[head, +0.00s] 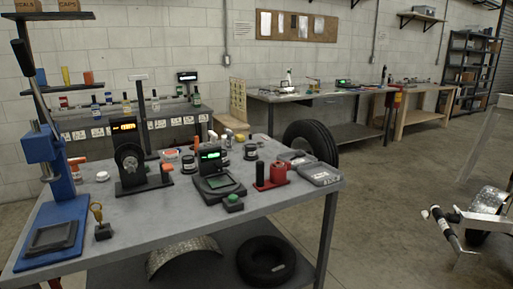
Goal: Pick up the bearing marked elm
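I cannot make out a bearing marked elm; the labels in the head view are too small to read. The grey metal workbench (270,207) in front holds several small round items. Among them are a dark labelled round item (189,163) near the middle, another dark one (250,151) further right, and a pale disc (102,176) at the left. I cannot tell whether any of these is a bearing. Neither of my grippers is in view.
A blue press (57,170) stands at the bench's left end. A dial device (130,158) and a scale with a green display (213,180) stand on the bench. A tyre (266,262) lies beneath. Concrete floor (390,200) is clear to the right, before trailer parts (485,215).

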